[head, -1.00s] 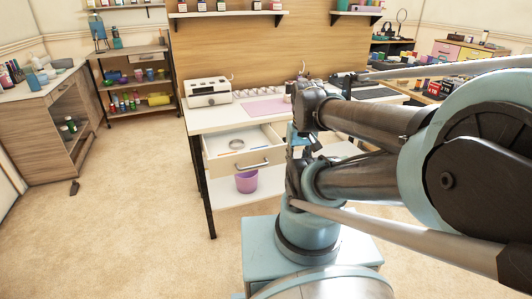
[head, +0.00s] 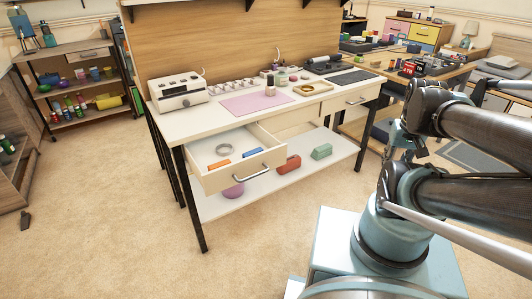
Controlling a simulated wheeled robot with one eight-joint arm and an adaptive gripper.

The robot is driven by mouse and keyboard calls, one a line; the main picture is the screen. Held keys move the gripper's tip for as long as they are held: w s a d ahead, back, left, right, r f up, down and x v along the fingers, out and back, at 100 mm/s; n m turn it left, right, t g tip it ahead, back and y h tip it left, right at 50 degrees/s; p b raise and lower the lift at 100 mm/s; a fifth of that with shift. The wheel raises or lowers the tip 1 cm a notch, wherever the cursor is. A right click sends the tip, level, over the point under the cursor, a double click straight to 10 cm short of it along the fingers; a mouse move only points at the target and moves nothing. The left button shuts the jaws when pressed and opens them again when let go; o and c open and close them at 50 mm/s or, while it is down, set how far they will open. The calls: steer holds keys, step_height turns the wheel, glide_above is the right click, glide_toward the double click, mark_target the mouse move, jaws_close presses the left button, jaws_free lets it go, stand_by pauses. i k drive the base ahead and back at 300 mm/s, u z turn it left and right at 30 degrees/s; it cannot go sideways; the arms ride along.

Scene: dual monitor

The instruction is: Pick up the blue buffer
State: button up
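A small blue block (head: 252,153), which looks like the blue buffer, lies in the open drawer (head: 241,174) of the white table, near the drawer's right side. An orange block (head: 219,164) lies to its left, and a grey ring (head: 224,149) lies behind them. My folded arm fills the right of the head view. What seems to be my gripper (head: 408,148) is partly hidden by arm links, well right of the drawer and apart from the blue block. Its fingers cannot be made out.
The white tabletop (head: 180,120) holds a white machine (head: 180,91), a pink mat (head: 255,103) and small bottles. A lower shelf (head: 325,164) holds a purple bin (head: 233,190), a red box (head: 288,164) and a green box (head: 322,151). Beige floor (head: 120,220) in front is clear.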

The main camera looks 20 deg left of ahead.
mark_target(258, 150)
steer(key=z, duration=1.5)
steer(key=k, duration=2.15)
steer(key=u, duration=1.7)
steer(key=i, duration=1)
steer(key=z, duration=0.05)
